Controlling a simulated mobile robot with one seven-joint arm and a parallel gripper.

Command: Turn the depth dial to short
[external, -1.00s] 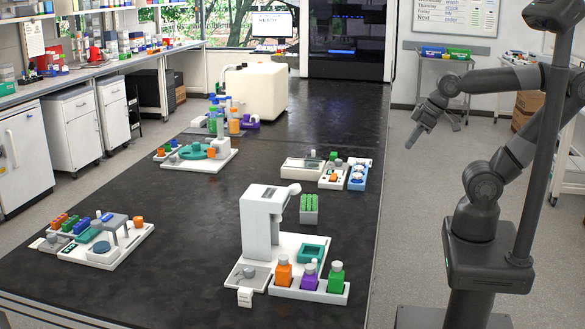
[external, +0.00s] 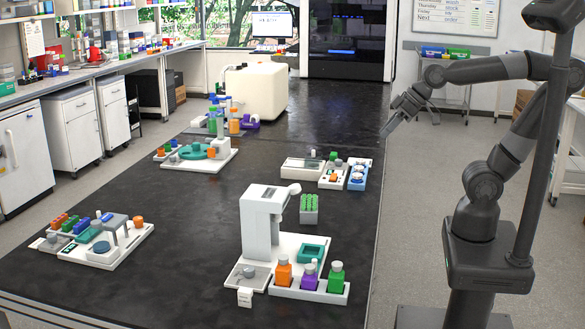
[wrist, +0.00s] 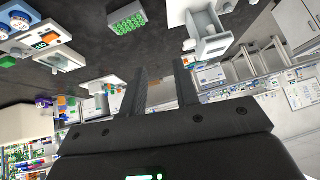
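No label for the depth dial is readable, so I cannot tell which control it is. A blue box (external: 350,187) with two round white dials (external: 357,177) stands at the table's right edge; its dials show at the wrist view's upper left (wrist: 18,22). A tall white machine (external: 262,225) has a pale round knob (external: 294,188) on its upper right side. A flat grey knob (external: 248,272) sits on a plate at its front left. My gripper (external: 387,132) is raised right of the table, apart from all of these. Its two fingers are spread and empty in the wrist view (wrist: 160,75).
Other stations are on the left. The dark table (external: 200,245) is clear in the middle.

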